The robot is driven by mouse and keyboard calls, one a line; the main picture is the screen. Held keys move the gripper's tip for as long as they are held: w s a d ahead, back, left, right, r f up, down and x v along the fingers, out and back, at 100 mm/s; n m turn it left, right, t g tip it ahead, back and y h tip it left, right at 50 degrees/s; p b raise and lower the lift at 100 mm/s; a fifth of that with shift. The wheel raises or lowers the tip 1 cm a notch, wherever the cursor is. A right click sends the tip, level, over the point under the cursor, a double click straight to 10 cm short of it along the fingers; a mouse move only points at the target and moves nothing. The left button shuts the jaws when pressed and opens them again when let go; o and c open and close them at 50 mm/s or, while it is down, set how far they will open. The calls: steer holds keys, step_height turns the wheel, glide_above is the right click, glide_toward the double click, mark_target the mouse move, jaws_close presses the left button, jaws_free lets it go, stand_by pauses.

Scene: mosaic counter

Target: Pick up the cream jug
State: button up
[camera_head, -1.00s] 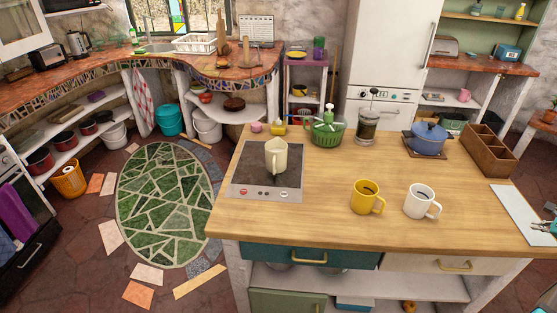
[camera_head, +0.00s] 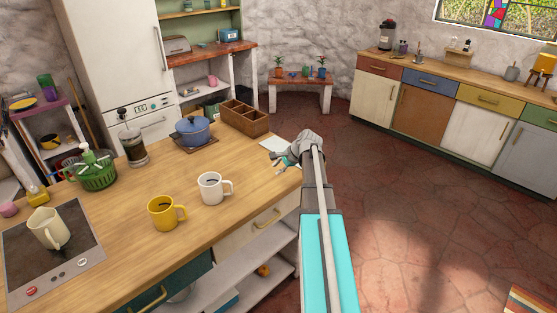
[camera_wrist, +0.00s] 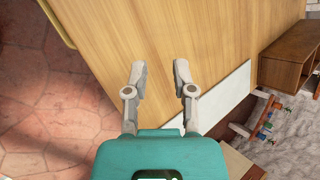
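The cream jug (camera_head: 48,228) stands upright on the dark hob (camera_head: 75,257) at the left end of the wooden counter in the head view. It does not show in the wrist view. My gripper (camera_head: 274,160) is over the right end of the counter, far to the right of the jug, with the mugs between them. In the wrist view, my gripper's two fingers (camera_wrist: 160,78) are spread apart with nothing between them, above the bare wood.
A yellow mug (camera_head: 162,214) and a white mug (camera_head: 210,190) stand mid-counter.

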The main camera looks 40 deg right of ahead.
steer(key=s+a+f+n+g, duration=0.1)
steer(key=a+n, duration=0.2)
steer(key=a, duration=0.3)
steer(key=s+a+n+g, duration=0.1)
steer(key=s+a+n, duration=0.1)
steer(key=a, duration=0.5)
steer(key=s+a+f+n+g, duration=0.1)
steer(key=s+a+n, duration=0.1)
steer(key=a, duration=0.4)
steer(key=shift+a+f+n+g+h, duration=0.3)
steer(key=shift+a+f+n+g, duration=0.1)
steer(key=shift+n, duration=0.4)
steer(key=s+a+n, duration=0.1)
steer(key=s+a, duration=0.1)
steer(key=a, duration=0.1)
steer(key=s+a+n+g+h, duration=0.1)
steer(key=s+a+n, duration=0.1)
steer(key=a, duration=0.1)
steer(key=s+a+f+n, duration=0.1)
steer(key=a+n, duration=0.1)
steer(key=a, duration=0.1)
steer(key=shift+s+g, duration=0.3)
steer(key=shift+s, duration=0.1)
steer(key=s+a+n+g+h, duration=0.1)
steer(key=s+a+n+h, duration=0.1)
steer(key=s+a+n, duration=0.3)
steer(key=shift+s+a, duration=0.6)
steer(key=shift+d+f, duration=0.1)
